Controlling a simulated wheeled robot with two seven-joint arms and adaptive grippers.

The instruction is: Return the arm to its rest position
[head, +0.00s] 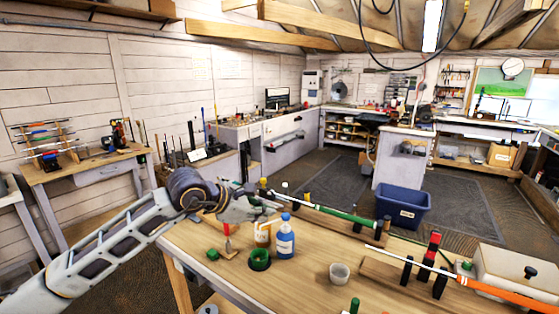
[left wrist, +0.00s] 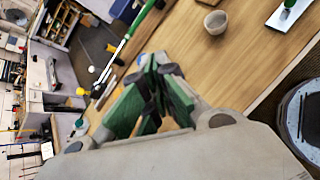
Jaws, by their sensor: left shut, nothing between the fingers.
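My left arm comes in from the left in the head view and holds its gripper (head: 262,205) over the far left part of the wooden workbench (head: 310,283). In the left wrist view the fingers (left wrist: 157,68) of this gripper are together, with green parts on them and nothing held between them. A club shaft with a green grip (head: 345,214) lies across the bench to the right of the gripper. It also shows beyond the fingers in the left wrist view (left wrist: 142,18). My right gripper is in neither view.
A small pale cup (head: 339,272) is mid-bench. A blue bin (head: 403,207) stands on the floor behind.

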